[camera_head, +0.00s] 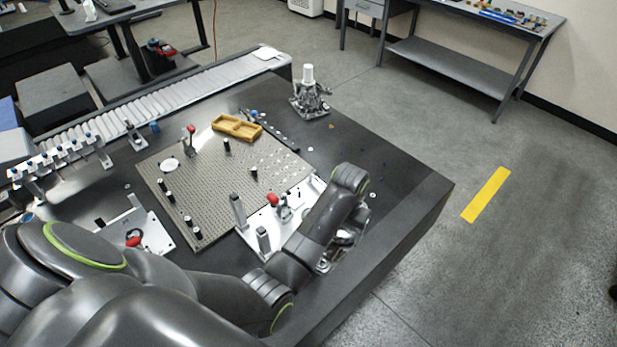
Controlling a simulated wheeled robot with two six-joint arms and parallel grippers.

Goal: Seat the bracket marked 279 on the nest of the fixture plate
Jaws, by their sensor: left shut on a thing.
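My left arm reaches in from the lower left and bends down at the table's near right side. My left gripper (328,264) is low over the right edge of a light metal plate (262,221). It is shut on a metal part, mostly hidden by the arm; no number can be read. This plate carries upright grey posts and a red-handled clamp (273,199). A second light plate (150,232) with a red-handled clamp lies to the left. I cannot tell which plate has the nest, or whether the held part touches anything. My right gripper is not in view.
A perforated grey plate (213,178) with black pegs and a red-handled clamp fills the table's middle. A yellow tray (237,127) sits at its back edge. A metal device with a white top (308,75) stands behind. The dark table (395,190) is mostly clear at right.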

